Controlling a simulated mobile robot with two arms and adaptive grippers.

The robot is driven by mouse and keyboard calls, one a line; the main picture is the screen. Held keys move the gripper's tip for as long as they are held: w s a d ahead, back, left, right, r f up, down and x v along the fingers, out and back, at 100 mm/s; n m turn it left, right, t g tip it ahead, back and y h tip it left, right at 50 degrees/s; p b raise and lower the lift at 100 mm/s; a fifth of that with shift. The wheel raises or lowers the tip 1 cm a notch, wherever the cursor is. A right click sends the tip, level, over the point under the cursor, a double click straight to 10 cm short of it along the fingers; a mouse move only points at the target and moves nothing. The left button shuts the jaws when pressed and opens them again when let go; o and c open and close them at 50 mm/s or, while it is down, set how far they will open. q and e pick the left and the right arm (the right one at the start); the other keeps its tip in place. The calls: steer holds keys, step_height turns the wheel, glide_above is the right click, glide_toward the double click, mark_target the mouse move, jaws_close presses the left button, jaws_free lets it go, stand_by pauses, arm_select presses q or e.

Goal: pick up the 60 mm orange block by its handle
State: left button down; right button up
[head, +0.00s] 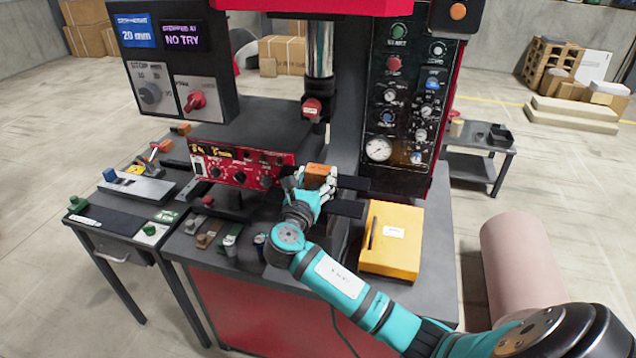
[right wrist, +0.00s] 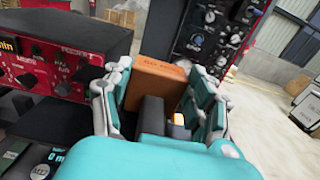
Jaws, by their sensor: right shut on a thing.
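The orange block (head: 318,170) is at the middle of the machine table, at the fingertips of my right gripper (head: 313,184). In the right wrist view the orange block (right wrist: 158,82) stands between the two fingers of my right gripper (right wrist: 162,75), with small marking on its top edge that I cannot read. A dark grey handle-like part (right wrist: 152,115) sticks out from the block toward the palm, between the fingers. My right gripper is shut on the block's handle; the exact contact is partly hidden. I cannot tell whether the block touches the surface below. My left gripper is not in view.
A red control box (head: 240,166) stands close left of the gripper. The press column and dial panel (head: 398,120) rise behind. A yellow box (head: 392,240) lies right on the table. Several small knobbed blocks (head: 205,240) line the front left edge. A side table (head: 125,215) stands left.

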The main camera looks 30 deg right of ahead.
steer(key=c, duration=0.4)
steer(key=shift+r, duration=0.1)
jaws_close()
